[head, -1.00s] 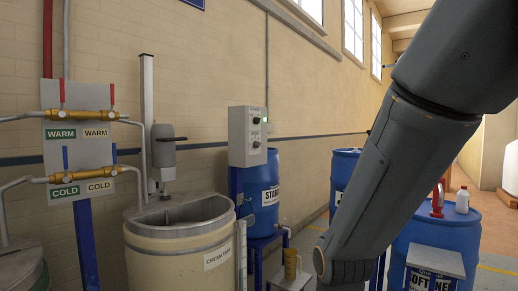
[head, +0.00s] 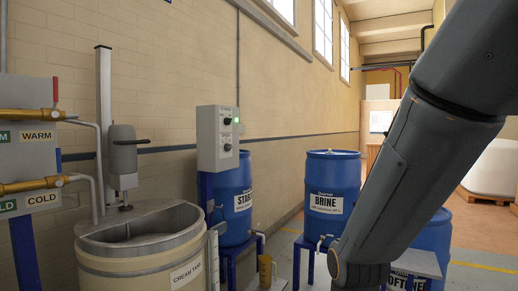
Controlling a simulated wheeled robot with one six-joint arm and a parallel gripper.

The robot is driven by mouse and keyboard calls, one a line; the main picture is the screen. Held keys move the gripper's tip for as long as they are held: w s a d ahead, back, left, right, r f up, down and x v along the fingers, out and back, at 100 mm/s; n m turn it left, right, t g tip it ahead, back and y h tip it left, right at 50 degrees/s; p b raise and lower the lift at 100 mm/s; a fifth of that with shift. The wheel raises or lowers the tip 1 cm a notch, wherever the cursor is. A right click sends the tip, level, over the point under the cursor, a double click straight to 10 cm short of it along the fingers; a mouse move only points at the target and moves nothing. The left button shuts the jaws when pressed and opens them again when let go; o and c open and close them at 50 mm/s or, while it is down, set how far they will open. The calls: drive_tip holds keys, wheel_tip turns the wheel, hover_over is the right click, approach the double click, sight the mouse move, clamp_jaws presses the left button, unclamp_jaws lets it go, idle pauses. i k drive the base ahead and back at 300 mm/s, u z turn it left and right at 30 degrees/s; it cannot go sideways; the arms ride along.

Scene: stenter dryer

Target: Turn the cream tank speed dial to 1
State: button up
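The cream tank (head: 128,267) stands at the lower left, labelled "CREAM TANK", with a mixer motor (head: 122,160) over it on a post. A grey control box (head: 207,138) stands on a blue post beside it. The knob labels and settings are too small to read. My arm crosses the right side, well apart from the box. My gripper is out of view below the frame's bottom edge.
Blue drums stand behind, one labelled "BRINE" (head: 332,184) and one partly hidden behind the box (head: 234,195). A yellow jug (head: 265,268) is low right of the tank. Brass valves (head: 28,186) are on the left panel. Floor shows between the stands.

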sight(228, 147)
drive_tip(key=z, duration=0.5)
drive_tip(key=i, duration=1.1)
drive_tip(key=u, duration=0.45)
